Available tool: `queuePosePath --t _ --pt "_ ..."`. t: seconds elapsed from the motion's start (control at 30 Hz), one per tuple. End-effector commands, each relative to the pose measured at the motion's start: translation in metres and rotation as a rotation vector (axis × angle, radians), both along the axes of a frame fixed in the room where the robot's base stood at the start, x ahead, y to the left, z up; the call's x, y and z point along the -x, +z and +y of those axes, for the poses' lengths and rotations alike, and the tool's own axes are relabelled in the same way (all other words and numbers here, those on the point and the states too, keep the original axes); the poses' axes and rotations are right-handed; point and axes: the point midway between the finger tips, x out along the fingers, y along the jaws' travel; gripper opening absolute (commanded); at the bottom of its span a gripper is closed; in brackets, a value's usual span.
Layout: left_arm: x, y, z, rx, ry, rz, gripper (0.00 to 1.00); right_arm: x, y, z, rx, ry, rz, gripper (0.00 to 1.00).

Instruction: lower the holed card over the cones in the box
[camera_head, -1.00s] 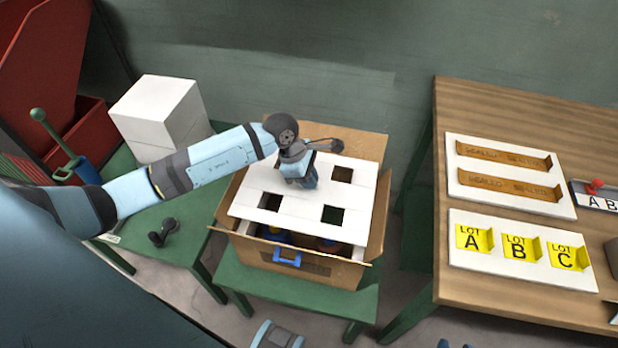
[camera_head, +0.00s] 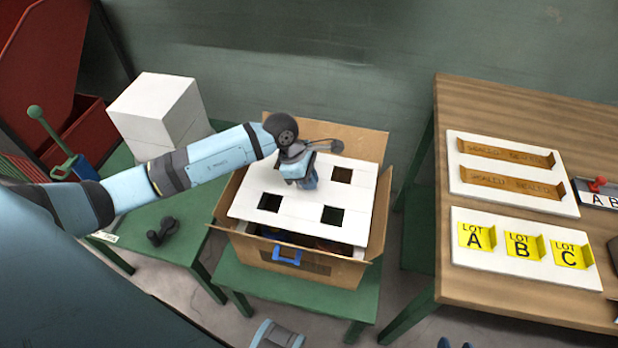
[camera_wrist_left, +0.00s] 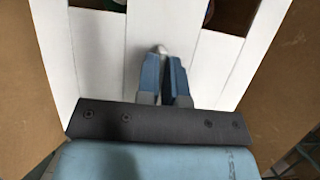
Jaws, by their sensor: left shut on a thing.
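The white holed card (camera_head: 305,204) lies roughly level in the mouth of the open cardboard box (camera_head: 318,272), with its front edge a little behind the front wall. Three square holes show in the head view; my gripper may cover another. My left gripper (camera_head: 303,180) is above the card's middle. In the left wrist view its fingers (camera_wrist_left: 163,62) are shut on a small pale knob (camera_wrist_left: 161,48) on the card. Two dark blue fingertips of my right gripper (camera_head: 456,344) show apart at the bottom edge.
The box stands on a green stand (camera_head: 300,297), its flaps spread outward. White blocks (camera_head: 160,112) and a dark dumbbell-like thing (camera_head: 161,231) are on the green table at left. A wooden table (camera_head: 500,110) at right holds white trays with lot signs (camera_head: 522,244).

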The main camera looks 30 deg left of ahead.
Motion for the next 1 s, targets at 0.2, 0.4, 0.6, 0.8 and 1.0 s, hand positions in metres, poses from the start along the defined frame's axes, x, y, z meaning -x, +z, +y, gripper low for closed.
queuePosePath --t 0.2,0.4,0.6,0.8,1.0 --pt "0.000 -0.013 0.000 0.000 0.000 -0.001 0.00 0.001 -0.010 -0.001 0.002 0.002 -0.002 0.43" --pt "0.000 -0.024 0.000 0.000 0.000 -0.001 0.00 0.001 -0.014 0.000 0.000 0.002 -0.008 0.43" --pt "0.000 -0.034 0.000 0.000 0.000 0.000 0.00 0.000 -0.017 0.000 -0.003 0.001 -0.016 0.43" --pt "0.000 -0.040 0.000 0.000 0.000 -0.001 0.00 -0.001 -0.018 0.000 -0.005 0.000 -0.021 0.43" --pt "0.000 -0.040 0.000 0.000 0.000 -0.001 0.00 -0.001 -0.017 0.000 -0.006 -0.001 -0.022 0.43"
